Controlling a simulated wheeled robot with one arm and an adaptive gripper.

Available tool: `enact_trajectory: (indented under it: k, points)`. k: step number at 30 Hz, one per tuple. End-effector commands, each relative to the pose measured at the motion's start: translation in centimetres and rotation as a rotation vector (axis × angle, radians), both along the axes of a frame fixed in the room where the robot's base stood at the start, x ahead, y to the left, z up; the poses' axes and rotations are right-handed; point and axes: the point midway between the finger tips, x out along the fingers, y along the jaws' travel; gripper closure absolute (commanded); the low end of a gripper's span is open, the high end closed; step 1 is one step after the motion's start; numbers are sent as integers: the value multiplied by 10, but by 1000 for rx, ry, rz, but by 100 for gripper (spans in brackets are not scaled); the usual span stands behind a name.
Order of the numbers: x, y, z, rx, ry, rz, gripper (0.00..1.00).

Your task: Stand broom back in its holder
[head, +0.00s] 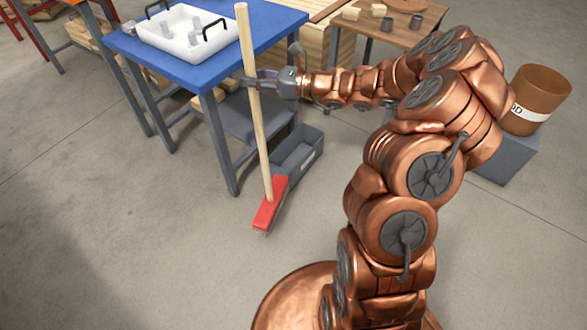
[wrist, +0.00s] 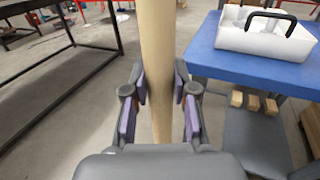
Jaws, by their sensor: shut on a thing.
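The broom has a pale wooden handle (head: 254,110) and a red head (head: 269,204) with bristles at the bottom. In the head view it stands nearly upright, tilted slightly, in front of the blue table. My gripper (head: 254,80) is shut on the handle in its upper part. In the wrist view the handle (wrist: 158,70) runs up between the two fingers of my gripper (wrist: 158,98). The broom head is low, close to the floor; I cannot tell if it touches. I cannot make out the broom's holder in either view.
A blue table (head: 200,75) with a white tray (head: 188,38) stands behind the broom. A grey bin (head: 298,155) sits on the floor beside the broom head. A brown bucket (head: 538,95) on a grey block is at the right. Floor at the front left is clear.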

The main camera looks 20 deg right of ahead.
Motion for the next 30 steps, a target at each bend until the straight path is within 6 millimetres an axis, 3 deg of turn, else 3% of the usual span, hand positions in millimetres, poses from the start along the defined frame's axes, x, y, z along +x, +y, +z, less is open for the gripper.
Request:
enact_trajectory:
  k: [1,15,21,30]
  points:
    - [0,0,-16,2,-1,0,100]
    - [0,2,-51,2,-1,3,100]
    - [0,1,-46,1,-3,2,100]
    - [-5,-24,-33,3,-5,-29,100]
